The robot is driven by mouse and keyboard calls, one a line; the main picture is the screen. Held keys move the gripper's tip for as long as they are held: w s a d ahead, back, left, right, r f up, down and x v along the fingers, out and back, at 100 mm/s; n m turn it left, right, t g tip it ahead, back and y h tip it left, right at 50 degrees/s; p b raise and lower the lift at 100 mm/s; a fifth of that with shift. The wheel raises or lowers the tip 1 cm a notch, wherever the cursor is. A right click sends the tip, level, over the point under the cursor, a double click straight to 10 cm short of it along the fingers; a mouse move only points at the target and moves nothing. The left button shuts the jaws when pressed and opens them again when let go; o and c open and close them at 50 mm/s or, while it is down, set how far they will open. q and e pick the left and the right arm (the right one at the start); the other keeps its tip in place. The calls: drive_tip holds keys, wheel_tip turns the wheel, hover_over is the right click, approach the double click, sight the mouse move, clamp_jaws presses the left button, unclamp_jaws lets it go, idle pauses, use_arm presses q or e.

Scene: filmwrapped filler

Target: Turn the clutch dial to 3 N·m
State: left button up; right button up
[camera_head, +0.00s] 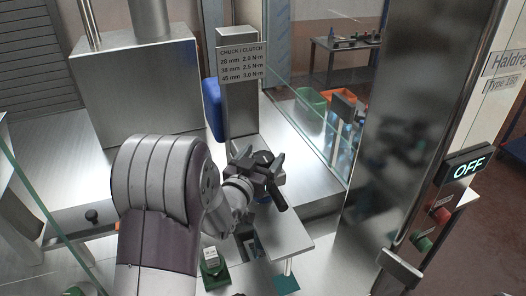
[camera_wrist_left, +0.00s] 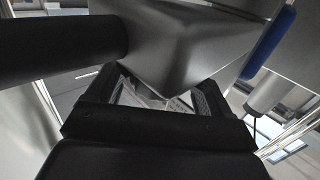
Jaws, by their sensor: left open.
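My left gripper (camera_head: 262,167) is open in the head view, over the metal machine ledge in front of the column. The clutch dial cannot be made out; the gripper and wrist cover that spot. A sign on the column (camera_head: 242,62) reads CHUCK / CLUTCH, with 28 mm 2.0 N·m, 38 mm 2.5 N·m and 45 mm 3.0 N·m. In the left wrist view my black fingers (camera_wrist_left: 158,98) stand apart below a grey metal body (camera_wrist_left: 185,40). A pale shape shows between them, too unclear to name. My right gripper is not in view.
A glass panel (camera_head: 305,110) stands right of the column. A dark metal post (camera_head: 400,110) carries an OFF display (camera_head: 467,168) with red and green buttons below. A small green-based box (camera_head: 212,268) sits near the front. A blue part (camera_head: 212,108) hangs left of the column.

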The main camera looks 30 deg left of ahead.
use_arm(q)
drive_tip(key=shift+w+d+r, duration=0.1)
drive_tip(key=shift+d, duration=0.1)
drive_tip(key=shift+w, duration=0.1)
drive_tip(key=shift+c, duration=1.2)
drive_tip(key=shift+a, duration=0.1)
drive_tip(key=c, duration=0.7)
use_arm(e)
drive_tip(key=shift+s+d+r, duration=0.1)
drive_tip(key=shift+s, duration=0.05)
